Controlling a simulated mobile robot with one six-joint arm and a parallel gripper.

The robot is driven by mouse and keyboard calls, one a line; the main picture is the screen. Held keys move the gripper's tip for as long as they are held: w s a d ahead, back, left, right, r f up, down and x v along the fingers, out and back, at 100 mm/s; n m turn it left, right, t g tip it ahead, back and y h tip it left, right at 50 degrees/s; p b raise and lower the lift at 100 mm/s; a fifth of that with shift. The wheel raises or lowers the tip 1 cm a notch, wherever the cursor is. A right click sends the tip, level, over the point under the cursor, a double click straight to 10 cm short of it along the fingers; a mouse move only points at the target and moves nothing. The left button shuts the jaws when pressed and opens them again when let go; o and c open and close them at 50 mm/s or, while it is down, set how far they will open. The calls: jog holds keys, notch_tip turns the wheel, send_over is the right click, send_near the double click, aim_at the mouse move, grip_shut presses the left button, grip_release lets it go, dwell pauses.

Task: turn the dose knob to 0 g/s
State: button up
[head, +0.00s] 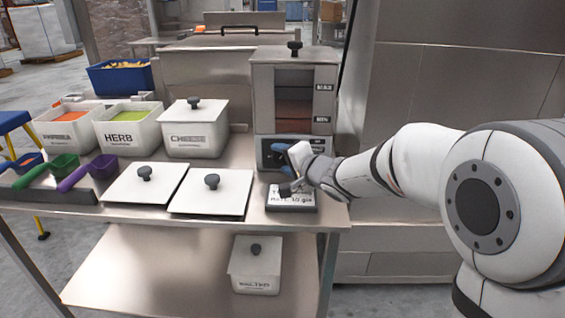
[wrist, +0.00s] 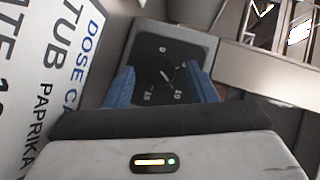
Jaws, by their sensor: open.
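The dose knob (wrist: 165,73) is a dark round dial on a black plate in the wrist view, with 0, 10 and 15 marked around it. A thin pale pointer line shows on it, but I cannot tell for sure which mark it points to. My gripper (wrist: 162,84) is open, with one blue finger on each side of the knob. I cannot tell whether either finger touches it. In the head view my gripper (head: 277,157) is at the front panel of the steel dispenser (head: 262,100) and largely hides the knob.
A dose card (wrist: 60,70) naming paprika stands close left of my gripper in the wrist view; in the head view it is on a dark base (head: 292,207). White lids (head: 212,193), scoops and the herb tub (head: 128,138) occupy the table to the left.

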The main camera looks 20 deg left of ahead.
jog(key=shift+c, duration=0.5)
jog(key=c, duration=0.9)
jog(key=shift+a+r, duration=0.1)
jog(key=shift+p, duration=0.5)
